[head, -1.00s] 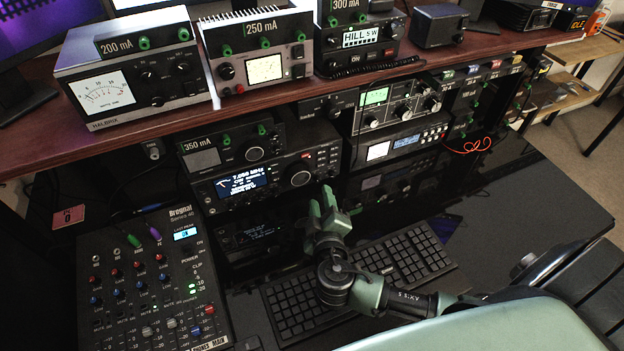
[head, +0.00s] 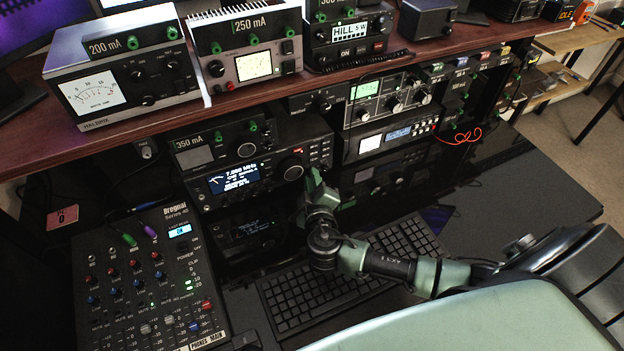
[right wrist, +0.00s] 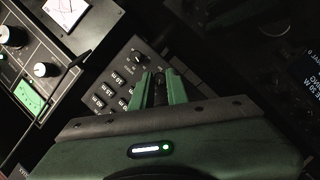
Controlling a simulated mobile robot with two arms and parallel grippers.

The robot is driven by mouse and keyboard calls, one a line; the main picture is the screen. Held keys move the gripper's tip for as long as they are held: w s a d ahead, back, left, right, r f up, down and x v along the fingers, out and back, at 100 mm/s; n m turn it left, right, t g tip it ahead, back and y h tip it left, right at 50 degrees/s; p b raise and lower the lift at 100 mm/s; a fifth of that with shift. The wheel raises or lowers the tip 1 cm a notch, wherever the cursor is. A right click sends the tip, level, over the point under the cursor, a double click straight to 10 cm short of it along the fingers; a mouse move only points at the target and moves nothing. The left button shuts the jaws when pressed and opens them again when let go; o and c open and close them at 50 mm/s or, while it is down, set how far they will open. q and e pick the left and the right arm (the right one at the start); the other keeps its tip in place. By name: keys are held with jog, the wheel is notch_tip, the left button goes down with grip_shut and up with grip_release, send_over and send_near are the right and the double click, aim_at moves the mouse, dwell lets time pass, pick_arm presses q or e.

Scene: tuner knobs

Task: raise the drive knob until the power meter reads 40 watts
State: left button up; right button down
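My right gripper (head: 312,184) is in front of the lower right part of the radio with the blue display (head: 234,179). In the right wrist view, its two green fingers (right wrist: 160,80) stand apart with a dark gap between them, near a panel with buttons and a small knob (right wrist: 137,57). No contact with a knob is visible. I cannot tell which knob is the drive knob. Several meters show, including a white needle meter (head: 93,91) at upper left and a green-lit meter (head: 364,91). I cannot read the watts. My left gripper is out of view.
A mixer (head: 145,280) stands at lower left. A black keyboard (head: 320,290) lies below my right arm. The shelf (head: 235,98) with radios overhangs the gear. A red cable (head: 462,139) hangs at right. The dark desk at right (head: 520,190) is clear.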

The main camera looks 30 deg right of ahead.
jog(key=m+y, duration=0.1)
jog(key=m, duration=0.1)
jog(key=shift+s+d+m+g+b, duration=0.1)
jog(key=shift+m+g+b, duration=0.2)
jog(key=shift+b, duration=0.1)
jog(key=shift+d+r+m+y, duration=0.15)
jog(key=shift+r+m+y, duration=0.05)
jog(key=shift+m+y, duration=1)
jog(key=shift+p, duration=0.3)
jog(key=c, duration=1.4)
grip_release()
